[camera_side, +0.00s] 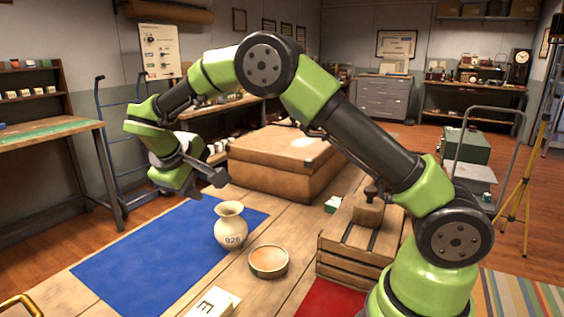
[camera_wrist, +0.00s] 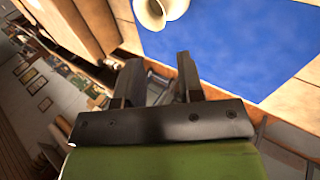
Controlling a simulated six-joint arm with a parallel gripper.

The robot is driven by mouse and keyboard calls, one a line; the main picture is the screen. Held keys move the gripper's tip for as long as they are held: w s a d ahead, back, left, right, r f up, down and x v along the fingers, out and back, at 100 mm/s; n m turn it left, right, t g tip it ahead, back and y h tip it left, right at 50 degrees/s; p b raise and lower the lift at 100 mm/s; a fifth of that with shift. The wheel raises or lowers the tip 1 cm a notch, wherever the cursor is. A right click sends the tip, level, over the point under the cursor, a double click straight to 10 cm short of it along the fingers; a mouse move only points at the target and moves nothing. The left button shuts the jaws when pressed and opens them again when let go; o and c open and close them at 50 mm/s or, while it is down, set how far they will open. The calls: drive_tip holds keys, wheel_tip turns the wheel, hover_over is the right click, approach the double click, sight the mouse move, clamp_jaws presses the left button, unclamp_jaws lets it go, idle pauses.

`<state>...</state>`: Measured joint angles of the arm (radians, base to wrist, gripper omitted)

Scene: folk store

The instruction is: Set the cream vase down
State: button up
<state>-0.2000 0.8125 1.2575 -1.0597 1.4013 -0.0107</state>
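The cream vase (camera_side: 229,232), marked 926, stands upright at the right edge of the blue mat (camera_side: 150,258) on the wooden table. My gripper (camera_side: 218,178) is above and a little left of the vase, apart from it. In the wrist view the two fingers of my gripper (camera_wrist: 158,78) are spread with nothing between them. The mouth of the vase (camera_wrist: 151,12) shows at the top of that view, cut off by the frame, beyond the fingertips. The mat (camera_wrist: 228,45) fills the upper right there.
A round terracotta dish (camera_side: 268,263) sits right of the vase. A wooden crate (camera_side: 350,243) holding a brown block with a knob stands farther right. A large brown case (camera_side: 283,163) is behind. A white lettered card (camera_side: 213,303) lies in front. The mat's left part is clear.

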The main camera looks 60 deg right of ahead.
drive_tip(key=s+a+r+m+t+y, duration=0.1)
drive_tip(key=s+r+m+t+y, duration=0.15)
drive_tip(key=s+r, duration=0.5)
drive_tip(key=s+a+r+m+t+y, duration=0.1)
drive_tip(key=s+r+y, duration=0.35)
drive_tip(key=s, duration=0.55)
drive_tip(key=s+a+m+t+y, duration=0.1)
drive_tip(key=s+a+t, duration=0.1)
drive_tip(key=s, duration=0.6)
drive_tip(key=shift+s+a+f+m+y, duration=0.15)
drive_tip(key=shift+f+m+y, duration=0.2)
drive_tip(key=shift+y, duration=0.05)
